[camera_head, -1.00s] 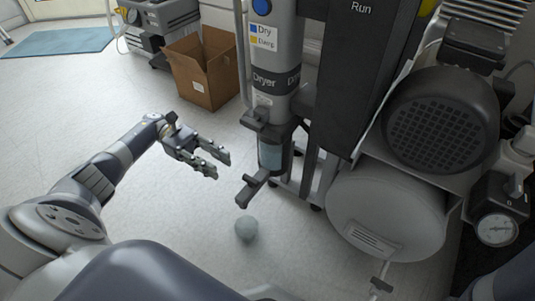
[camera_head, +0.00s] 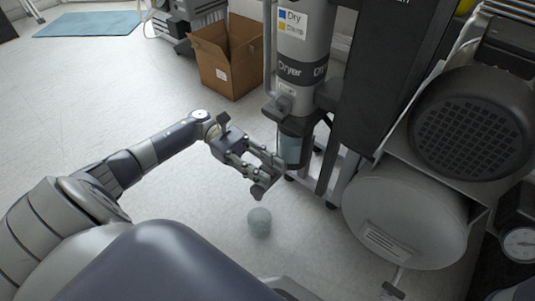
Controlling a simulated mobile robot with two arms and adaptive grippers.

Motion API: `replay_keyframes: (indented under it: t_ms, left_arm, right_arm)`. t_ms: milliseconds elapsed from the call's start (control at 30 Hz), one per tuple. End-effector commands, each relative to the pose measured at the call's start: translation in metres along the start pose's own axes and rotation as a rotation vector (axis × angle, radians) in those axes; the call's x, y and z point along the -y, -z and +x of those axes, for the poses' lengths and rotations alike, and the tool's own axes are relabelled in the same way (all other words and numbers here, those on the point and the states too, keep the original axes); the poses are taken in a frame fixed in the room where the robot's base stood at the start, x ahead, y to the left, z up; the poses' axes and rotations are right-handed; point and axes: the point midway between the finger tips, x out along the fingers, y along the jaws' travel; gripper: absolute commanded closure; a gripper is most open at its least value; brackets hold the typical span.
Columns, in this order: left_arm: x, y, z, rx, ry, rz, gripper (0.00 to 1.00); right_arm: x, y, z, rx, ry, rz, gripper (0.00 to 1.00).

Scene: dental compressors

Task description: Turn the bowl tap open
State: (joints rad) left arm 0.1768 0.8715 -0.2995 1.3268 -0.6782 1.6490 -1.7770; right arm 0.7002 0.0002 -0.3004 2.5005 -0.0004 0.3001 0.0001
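The clear bowl (camera_head: 291,151) hangs under the grey dryer column. The dark bowl tap (camera_head: 262,190) shows just below and left of it, partly hidden by my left gripper. My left gripper (camera_head: 270,169) reaches in from the left, with its two fingers apart at the tap. I cannot tell whether the fingers touch the tap. My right gripper is not in view.
A compressor with a grey tank (camera_head: 405,215) and dark motor cover stands at right. An open cardboard box (camera_head: 226,62) is behind. The floor at left is clear.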

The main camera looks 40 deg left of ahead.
Motion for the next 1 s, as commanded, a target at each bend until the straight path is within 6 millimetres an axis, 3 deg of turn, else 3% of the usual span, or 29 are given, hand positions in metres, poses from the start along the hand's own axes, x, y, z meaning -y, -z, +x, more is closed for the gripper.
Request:
replay_keyframes:
  t_ms: [333, 500, 767, 1000]
  left_arm:
    - [0.000, -0.001, 0.004, 0.000, -0.001, 0.001, 0.68]
    - [0.000, 0.000, 0.004, 0.000, -0.001, 0.001, 1.00]
    - [0.000, -0.001, 0.004, 0.000, -0.005, 0.000, 1.00]
    - [0.001, -0.003, 0.004, 0.000, -0.069, -0.003, 1.00]
  right_arm:
    - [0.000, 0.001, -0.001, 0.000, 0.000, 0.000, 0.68]
    - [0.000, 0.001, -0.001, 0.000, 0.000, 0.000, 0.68]
    - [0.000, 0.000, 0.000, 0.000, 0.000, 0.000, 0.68]
    - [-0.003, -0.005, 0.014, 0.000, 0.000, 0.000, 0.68]
